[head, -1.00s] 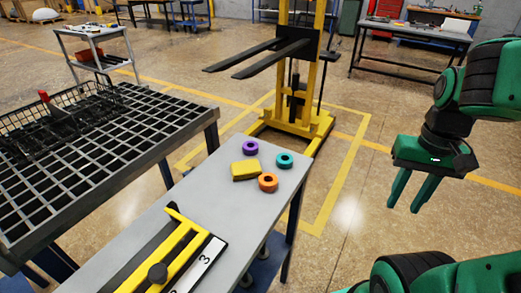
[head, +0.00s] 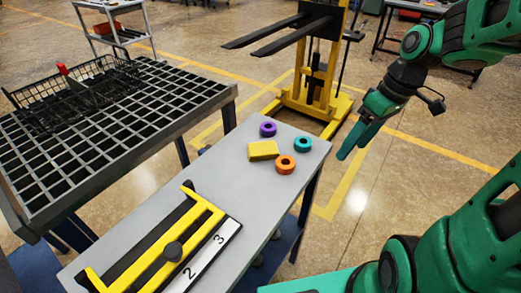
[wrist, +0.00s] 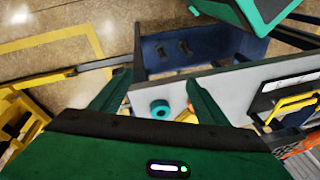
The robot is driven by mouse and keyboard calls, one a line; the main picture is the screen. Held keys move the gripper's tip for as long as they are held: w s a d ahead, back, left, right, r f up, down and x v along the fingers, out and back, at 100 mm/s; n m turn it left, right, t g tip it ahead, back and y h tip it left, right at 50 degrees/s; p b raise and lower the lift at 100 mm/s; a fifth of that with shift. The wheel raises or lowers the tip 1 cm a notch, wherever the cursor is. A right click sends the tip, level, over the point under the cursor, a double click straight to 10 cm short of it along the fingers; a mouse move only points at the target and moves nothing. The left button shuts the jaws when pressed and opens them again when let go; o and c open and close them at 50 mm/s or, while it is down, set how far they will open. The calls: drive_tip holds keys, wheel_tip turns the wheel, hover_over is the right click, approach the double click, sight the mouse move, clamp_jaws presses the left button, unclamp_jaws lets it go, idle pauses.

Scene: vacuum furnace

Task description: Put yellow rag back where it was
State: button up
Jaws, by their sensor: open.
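The yellow rag (head: 263,150) is a small yellow block-like piece lying on the grey table (head: 200,190), near its far end. In the head view it sits just left of the orange ring and below the purple one. My gripper (head: 350,150) is in the air to the right of the table's far end, apart from the rag. In the wrist view its two green fingers (wrist: 155,92) are spread with nothing held between them. The rag cannot be made out in the wrist view.
Purple (head: 268,129), teal (head: 303,144) and orange (head: 285,165) rings lie around the rag. A yellow-and-black fixture with numbers (head: 172,250) covers the table's near part. A black grid table (head: 120,120) with a wire basket (head: 75,88) stands left. A yellow lift (head: 315,75) stands behind.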

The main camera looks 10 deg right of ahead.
sight(261, 147)
drive_tip(key=w+a+n+y, duration=0.1)
drive_tip(key=w+a+n, duration=0.1)
drive_tip(key=a, duration=0.1)
drive_tip(key=w+a+n+y, duration=0.1)
drive_tip(key=w+a+n, duration=0.2)
drive_tip(key=shift+w+a+n+y, duration=0.1)
drive_tip(key=shift+w+n+y, duration=0.05)
drive_tip(key=shift+n+y, duration=0.15)
drive_tip(key=w+a+n+y, duration=0.1)
drive_tip(key=a+n, duration=0.1)
drive_tip(key=a, duration=0.1)
drive_tip(key=w+a+n+y, duration=0.1)
drive_tip(key=a+n, duration=0.1)
drive_tip(key=a, duration=0.2)
drive_tip(key=w+a+f+n+y, duration=0.1)
drive_tip(key=a+n, duration=0.1)
drive_tip(key=a, duration=0.2)
drive_tip(key=shift+w+f+n+g+y, duration=0.1)
drive_tip(key=shift+w+n+g+y, duration=0.2)
drive_tip(key=shift+w+n+g, duration=0.1)
drive_tip(key=shift+w+d+f+x, duration=0.1)
drive_tip(key=shift+x, duration=0.9)
drive_tip(key=shift+w+d+f+x, duration=0.1)
drive_tip(key=shift+x, duration=0.85)
drive_tip(key=shift+w+d+f+x, duration=0.1)
drive_tip(key=shift+x, duration=0.9)
drive_tip(key=shift+r, duration=0.1)
drive_tip(key=c, duration=1.2)
drive_tip(key=shift+r, duration=0.1)
